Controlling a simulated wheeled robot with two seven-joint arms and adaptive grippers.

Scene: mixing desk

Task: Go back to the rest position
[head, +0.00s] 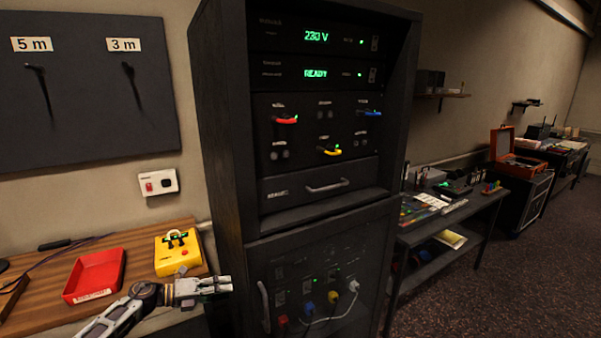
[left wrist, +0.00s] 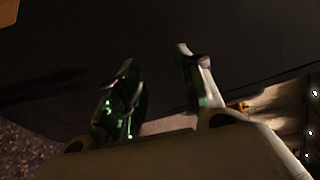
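My left gripper (head: 222,287) is in the lower left of the head view, in front of the wooden desk's right end and close to the dark rack (head: 222,150). In the left wrist view its two fingers (left wrist: 156,62) stand apart with nothing between them, so it is open and empty. A plain dark surface lies beyond the fingertips there. My right gripper is not in view.
A red tray (head: 95,275) and a yellow box (head: 178,253) stand on the wooden desk (head: 50,312). A wall switch box (head: 158,182) is above it. A side table (head: 480,212) with equipment stands right of the rack. Carpet (head: 520,280) is clear at right.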

